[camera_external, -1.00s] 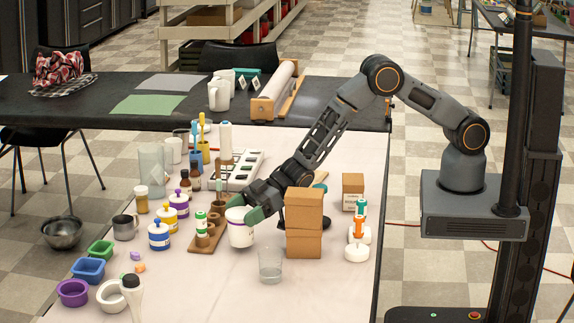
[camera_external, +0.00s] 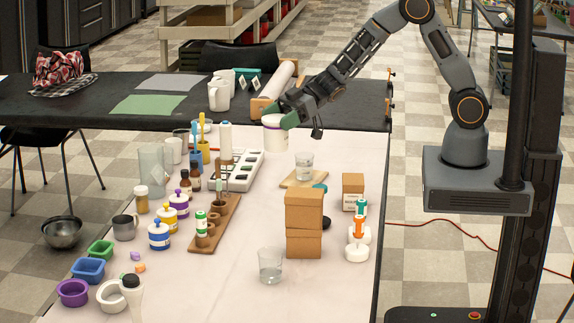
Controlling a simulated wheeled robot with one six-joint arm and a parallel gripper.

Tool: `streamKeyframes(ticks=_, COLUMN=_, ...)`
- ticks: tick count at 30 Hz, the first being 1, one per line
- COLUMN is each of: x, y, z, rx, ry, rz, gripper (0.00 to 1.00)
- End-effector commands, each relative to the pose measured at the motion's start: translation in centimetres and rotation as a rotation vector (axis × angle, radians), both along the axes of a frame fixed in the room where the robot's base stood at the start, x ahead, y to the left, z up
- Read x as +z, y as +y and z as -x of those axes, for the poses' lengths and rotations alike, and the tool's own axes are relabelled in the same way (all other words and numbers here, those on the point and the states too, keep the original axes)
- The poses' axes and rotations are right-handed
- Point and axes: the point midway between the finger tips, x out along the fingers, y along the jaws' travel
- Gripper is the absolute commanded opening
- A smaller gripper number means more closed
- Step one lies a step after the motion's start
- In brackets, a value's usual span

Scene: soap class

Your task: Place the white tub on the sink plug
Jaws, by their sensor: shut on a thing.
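The white tub (camera_external: 275,138) has a purple band near its rim and is upright. My gripper (camera_external: 282,114) is shut on its upper part, with a green fingertip at the rim. The tub appears in front of the far edge of the pale tabletop; its height above the surface is hard to tell. A dark round object (camera_external: 326,222), possibly the sink plug, shows just right of the stacked cardboard boxes and is partly hidden by them. The gripper and tub are well behind it and to its left in the picture.
Cardboard boxes (camera_external: 304,210) are stacked at centre right. Behind them a glass (camera_external: 304,166) stands on a wooden board (camera_external: 290,181). Another glass (camera_external: 270,265) is in front. A wooden rack (camera_external: 207,238) and paint jars stand left. The pale tabletop (camera_external: 255,215) between rack and boxes is clear.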

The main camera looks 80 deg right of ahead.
Motion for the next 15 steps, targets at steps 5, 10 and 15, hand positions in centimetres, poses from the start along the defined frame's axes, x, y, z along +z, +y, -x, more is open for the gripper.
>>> streamKeyframes(ticks=5, x=0.2, y=-0.7, z=6.7, rx=0.136, ry=0.003, rz=-0.001, gripper=0.53)
streamKeyframes(ticks=10, x=-1.0, y=0.5, z=10.3, rx=0.240, ry=0.001, rz=-0.001, gripper=0.53)
streamKeyframes(ticks=15, x=-2.8, y=1.1, z=11.7, rx=0.298, ry=0.005, rz=-0.001, gripper=0.53)
